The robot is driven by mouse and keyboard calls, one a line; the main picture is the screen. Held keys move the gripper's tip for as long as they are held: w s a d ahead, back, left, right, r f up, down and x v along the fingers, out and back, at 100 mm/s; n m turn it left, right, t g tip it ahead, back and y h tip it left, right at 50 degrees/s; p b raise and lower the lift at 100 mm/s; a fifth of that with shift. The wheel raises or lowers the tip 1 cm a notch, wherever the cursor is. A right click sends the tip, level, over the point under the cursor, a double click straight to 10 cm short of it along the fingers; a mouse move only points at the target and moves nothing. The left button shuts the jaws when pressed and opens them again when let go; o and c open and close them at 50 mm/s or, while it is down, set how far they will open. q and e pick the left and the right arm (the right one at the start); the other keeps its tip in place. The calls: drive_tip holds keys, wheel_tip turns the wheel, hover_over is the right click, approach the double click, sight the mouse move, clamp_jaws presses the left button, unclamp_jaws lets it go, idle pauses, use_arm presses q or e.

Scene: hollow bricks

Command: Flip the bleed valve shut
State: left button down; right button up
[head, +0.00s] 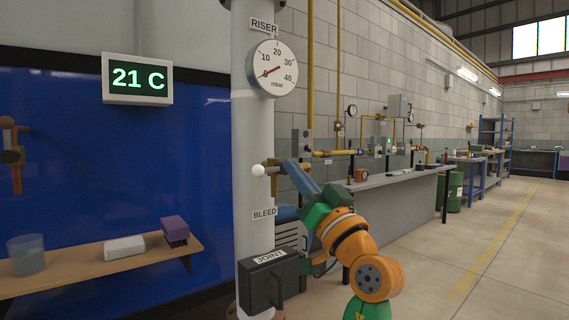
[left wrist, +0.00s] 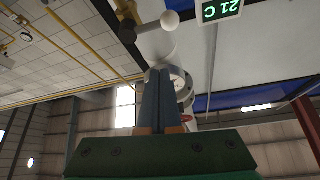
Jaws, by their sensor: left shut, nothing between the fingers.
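The bleed valve has a brass body (head: 272,162) on the white riser pipe (head: 254,130), above a "BLEED" label (head: 264,213). Its lever ends in a white ball knob (head: 258,170) that sticks out to the left of the body. In the left wrist view the knob (left wrist: 170,20) and dark lever are at the top, lever roughly sideways. My left gripper (head: 289,163) has its blue fingers shut and empty, tips just right of the valve. In the left wrist view the fingertips (left wrist: 160,72) lie below the knob, apart from it in the picture. My right gripper is out of view.
A round mbar gauge (head: 272,67) sits on the riser above the valve. A dark box (head: 267,282) labelled "JOINT" is below. A wooden shelf (head: 100,270) with a cup and blocks is at left. A grey bench (head: 400,183) stands behind my arm.

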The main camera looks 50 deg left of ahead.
use_arm(q)
drive_tip(key=v, duration=0.2)
drive_tip(key=shift+d+f, duration=0.15)
drive_tip(key=shift+d, duration=0.2)
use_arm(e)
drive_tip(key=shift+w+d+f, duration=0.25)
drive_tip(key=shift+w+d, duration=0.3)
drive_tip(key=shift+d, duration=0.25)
